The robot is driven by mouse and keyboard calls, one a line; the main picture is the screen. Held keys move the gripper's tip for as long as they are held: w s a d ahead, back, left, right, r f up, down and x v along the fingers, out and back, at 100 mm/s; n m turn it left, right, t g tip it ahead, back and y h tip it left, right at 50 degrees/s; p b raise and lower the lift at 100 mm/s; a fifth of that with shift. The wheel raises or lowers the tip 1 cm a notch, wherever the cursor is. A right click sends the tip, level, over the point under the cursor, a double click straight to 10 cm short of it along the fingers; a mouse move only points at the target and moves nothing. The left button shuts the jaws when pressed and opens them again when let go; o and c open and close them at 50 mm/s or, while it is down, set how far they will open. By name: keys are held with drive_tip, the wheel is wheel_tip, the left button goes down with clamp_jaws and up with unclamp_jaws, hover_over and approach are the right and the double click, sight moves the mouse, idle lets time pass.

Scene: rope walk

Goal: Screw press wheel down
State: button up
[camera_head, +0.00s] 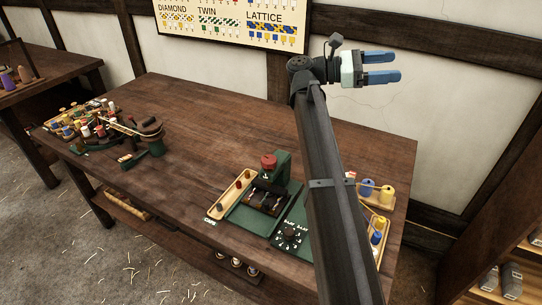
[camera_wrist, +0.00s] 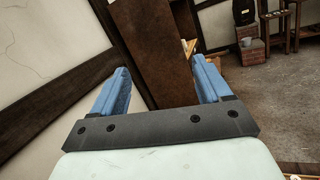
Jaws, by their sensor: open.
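A green press (camera_head: 282,166) stands on the wooden table, right of the middle in the head view. A red knob or wheel (camera_head: 268,161) sits on it, and below it is a dark block with small pale parts. My gripper (camera_head: 398,67) is raised high above the table's back right, in front of the white wall, well away from the press. Its two blue fingers are apart with nothing between them. The wrist view also shows my gripper (camera_wrist: 165,88) open and empty, facing a wooden post and the room beyond; the press is not in that view.
A wooden tray with pegs (camera_head: 229,194) lies left of the press. A green plate with a dark dial (camera_head: 290,236) is in front. Yellow and blue spools (camera_head: 376,238) stand right, partly behind my arm. Several coloured bobbins (camera_head: 80,122) crowd the table's left end. The table's middle (camera_head: 205,135) is clear.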

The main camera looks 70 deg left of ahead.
drive_tip(key=w+a+r+n+t+y, duration=0.1)
drive_tip(key=a+r+n+t+y, duration=0.2)
drive_tip(key=a+r+n+y, duration=0.35)
drive_tip(key=w+a+r+n+t+y, duration=0.1)
drive_tip(key=a+r+n+t+y, duration=0.25)
drive_tip(key=r+n+y, duration=0.55)
drive_tip(key=s+a+f+n+g+y, duration=0.2)
drive_tip(key=s+a+n+g+y, duration=0.3)
drive_tip(key=n, duration=0.5)
drive_tip(key=s+a+f+n+g+y, duration=0.25)
drive_tip(key=n+g+y, duration=0.35)
drive_tip(key=n, duration=0.4)
drive_tip(key=s+a+f+n+g+y, duration=0.1)
drive_tip(key=s+a+n+g+y, duration=0.3)
drive_tip(key=n+g, duration=0.5)
drive_tip(key=n+g+h, duration=0.9)
drive_tip(key=n+h, duration=1.1)
drive_tip(key=n, duration=1.1)
approach(269, 159)
drive_tip(key=shift+t, duration=0.25)
drive_tip(key=x, duration=0.8)
drive_tip(key=shift+s+f, duration=0.2)
drive_tip(key=shift+s, duration=0.1)
